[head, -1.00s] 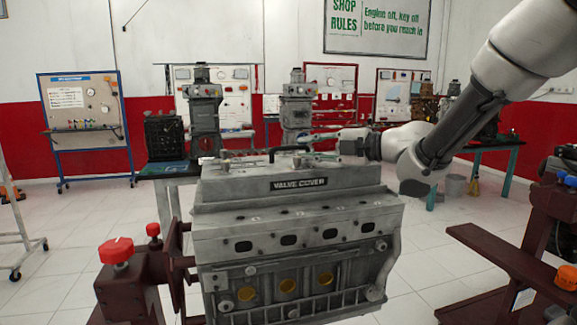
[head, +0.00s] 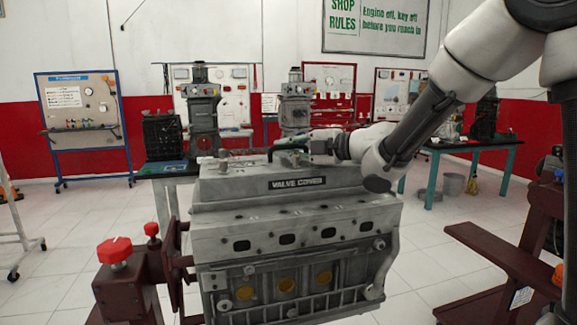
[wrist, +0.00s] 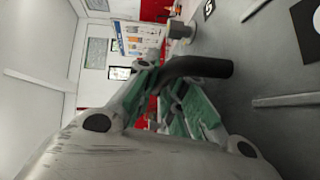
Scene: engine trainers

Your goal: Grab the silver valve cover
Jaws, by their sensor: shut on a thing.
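The silver valve cover (head: 235,186) is a grey block with a black "VALVE COVER" label on its front. It lies on top of the engine block (head: 220,246) in the head view, with no visible gap. A dark curved handle stands on its top and shows clearly in the wrist view (wrist: 200,67). My gripper (head: 287,150) is at this handle, reaching in from the right. In the wrist view, my gripper's green-padded fingers (wrist: 178,100) are closed around the handle. The exact contact is partly hidden by the fingers.
The engine sits on a dark red stand with a red knob (head: 115,250) at the left. Another dark red stand (head: 500,262) is at the right. A table with engines stands behind, and a teal-legged table (head: 470,146) is at the back right. Floor between is open.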

